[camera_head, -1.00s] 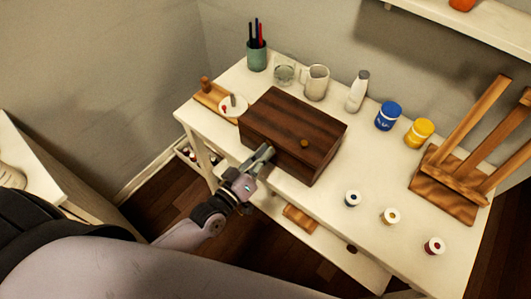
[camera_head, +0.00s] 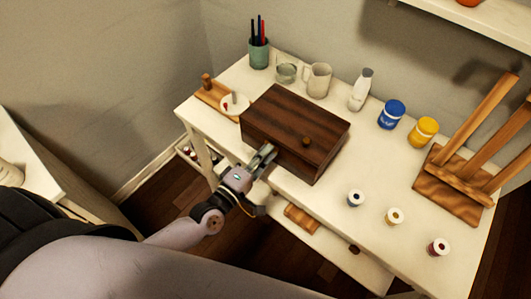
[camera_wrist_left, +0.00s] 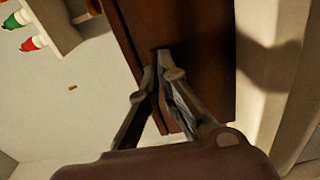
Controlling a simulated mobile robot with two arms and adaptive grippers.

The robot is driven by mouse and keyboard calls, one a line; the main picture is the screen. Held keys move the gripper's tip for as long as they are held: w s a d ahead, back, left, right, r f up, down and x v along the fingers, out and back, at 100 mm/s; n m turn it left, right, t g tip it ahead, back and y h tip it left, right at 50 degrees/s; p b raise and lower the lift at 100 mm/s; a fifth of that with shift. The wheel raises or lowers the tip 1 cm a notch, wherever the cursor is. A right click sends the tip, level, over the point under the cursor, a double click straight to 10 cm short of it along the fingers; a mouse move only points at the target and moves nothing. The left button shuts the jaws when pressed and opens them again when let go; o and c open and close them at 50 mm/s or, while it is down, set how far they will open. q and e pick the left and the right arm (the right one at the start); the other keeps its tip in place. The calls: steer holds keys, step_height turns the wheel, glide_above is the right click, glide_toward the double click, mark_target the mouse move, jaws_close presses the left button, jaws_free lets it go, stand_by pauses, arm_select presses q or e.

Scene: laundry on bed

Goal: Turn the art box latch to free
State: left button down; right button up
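The art box (camera_head: 285,118) is a dark brown wooden box, closed, on the white table. A small round knob (camera_head: 306,141) shows on it near its front edge. My left gripper (camera_head: 265,152) is at the box's front face, left of the knob. In the left wrist view, its two fingertips (camera_wrist_left: 160,72) are close together against the brown box (camera_wrist_left: 190,28), with only a narrow dark gap between them. They seem shut on the latch, which they hide, so its angle cannot be told. My right gripper is in neither view.
Behind the box stand a pen cup (camera_head: 259,53), a glass (camera_head: 286,71), a mug (camera_head: 319,80) and a white bottle (camera_head: 361,89). Blue (camera_head: 391,114) and yellow (camera_head: 423,131) jars and a wooden easel (camera_head: 448,185) are right. Small paint pots (camera_head: 394,216) line the front right.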

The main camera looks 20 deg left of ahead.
arm_select(q)
steer(key=shift+n, duration=0.4)
steer(key=shift+f, duration=0.1)
steer(key=c, duration=1.8)
jaws_free()
steer(key=shift+c, duration=0.2)
steer(key=v, duration=1.2)
